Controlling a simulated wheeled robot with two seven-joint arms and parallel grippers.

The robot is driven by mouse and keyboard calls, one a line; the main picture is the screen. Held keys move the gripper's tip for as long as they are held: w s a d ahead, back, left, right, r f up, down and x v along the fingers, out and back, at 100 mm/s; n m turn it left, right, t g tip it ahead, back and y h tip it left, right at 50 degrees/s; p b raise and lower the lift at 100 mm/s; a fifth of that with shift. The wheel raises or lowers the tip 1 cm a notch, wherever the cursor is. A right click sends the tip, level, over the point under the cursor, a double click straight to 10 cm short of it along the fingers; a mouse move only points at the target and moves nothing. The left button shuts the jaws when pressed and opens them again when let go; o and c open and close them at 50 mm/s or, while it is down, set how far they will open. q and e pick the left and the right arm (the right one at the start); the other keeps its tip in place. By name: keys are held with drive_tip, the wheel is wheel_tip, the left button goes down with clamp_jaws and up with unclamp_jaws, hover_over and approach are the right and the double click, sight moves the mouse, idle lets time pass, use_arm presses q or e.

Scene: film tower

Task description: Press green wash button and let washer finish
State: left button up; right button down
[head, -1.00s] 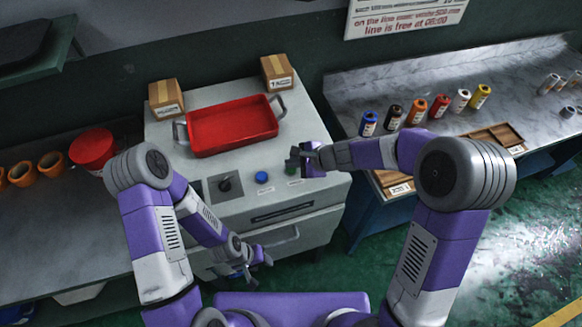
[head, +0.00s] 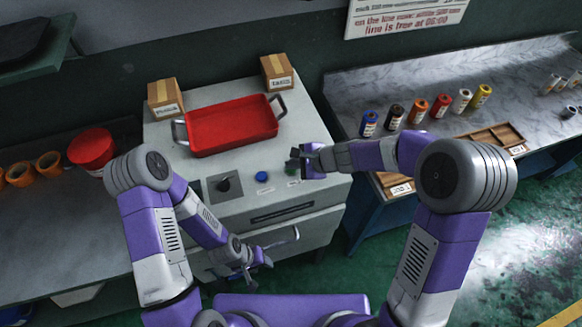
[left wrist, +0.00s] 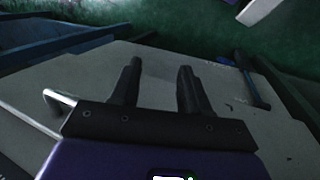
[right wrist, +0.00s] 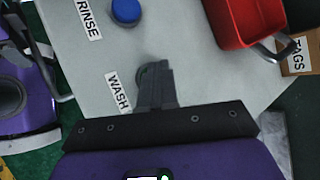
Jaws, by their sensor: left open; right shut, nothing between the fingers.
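The washer (head: 240,205) is a pale grey cabinet with a control panel along its front edge. My right gripper (head: 297,164) is shut and empty, its fingertips at the right end of that panel. In the right wrist view, the shut fingers (right wrist: 157,75) lie beside the WASH label (right wrist: 118,92). They cover most of the wash button (right wrist: 143,72), so I cannot tell whether it is pressed in. The blue rinse button (head: 262,177) is to the left, also seen in the right wrist view (right wrist: 126,10). My left gripper (head: 262,262) is open and empty, low before the washer's front.
A red tray (head: 232,125) with grey handles sits on the washer, with two labelled boxes (head: 165,97) (head: 277,71) behind it. A dark knob (head: 224,185) is left of the rinse button. A front handle (head: 290,235) is near my left gripper. Coloured rolls (head: 418,110) stand on the right bench.

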drive_tip(key=shift+r+p, duration=0.75)
drive_tip(key=shift+r, duration=0.1)
wheel_tip(320, 180, up, 5)
drive_tip(key=p, duration=0.4)
idle(0.4)
idle(0.5)
